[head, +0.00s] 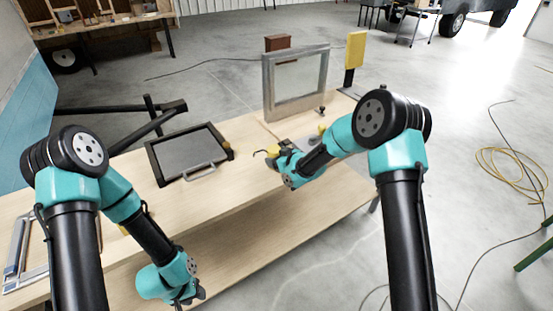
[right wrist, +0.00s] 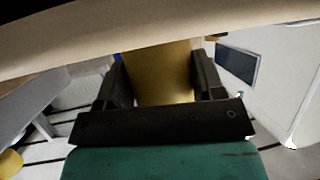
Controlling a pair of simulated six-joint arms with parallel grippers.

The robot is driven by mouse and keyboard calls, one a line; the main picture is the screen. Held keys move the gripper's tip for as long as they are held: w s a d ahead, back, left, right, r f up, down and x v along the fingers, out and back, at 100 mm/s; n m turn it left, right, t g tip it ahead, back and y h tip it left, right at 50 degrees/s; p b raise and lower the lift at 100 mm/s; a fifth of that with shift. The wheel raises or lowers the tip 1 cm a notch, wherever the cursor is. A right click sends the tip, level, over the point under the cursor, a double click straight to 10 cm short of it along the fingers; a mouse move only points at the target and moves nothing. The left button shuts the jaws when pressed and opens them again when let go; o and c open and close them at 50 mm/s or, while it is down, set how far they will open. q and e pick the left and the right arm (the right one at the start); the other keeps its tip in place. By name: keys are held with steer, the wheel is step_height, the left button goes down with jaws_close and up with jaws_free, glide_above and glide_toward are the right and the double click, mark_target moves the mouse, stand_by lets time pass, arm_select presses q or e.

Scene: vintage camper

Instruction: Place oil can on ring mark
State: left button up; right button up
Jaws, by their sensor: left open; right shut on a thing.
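The oil can, a yellow-gold body, shows between the fingers in the right wrist view (right wrist: 160,75). In the head view, only small yellow parts of the oil can (head: 272,152) and a thin dark spout show beside my right gripper (head: 280,157). My right gripper is shut on the oil can over the middle of the wooden bench (head: 238,195). I cannot tell whether the can touches the bench top. My left gripper (head: 186,298) is open and empty, low at the front of the bench. I cannot make out the ring mark in either view.
A black-framed panel with a handle (head: 187,157) lies left of my right gripper. A grey window frame (head: 296,84) stands upright behind it, with a small dark knob (head: 321,112) nearby. A metal frame (head: 20,245) lies at the far left. Bare bench lies in front of the panel.

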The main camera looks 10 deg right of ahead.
steer(key=shift+f, duration=0.2)
steer(key=o, duration=1)
steer(key=v, duration=1.7)
steer(key=shift+s+r, duration=0.15)
steer(key=shift+r, duration=0.05)
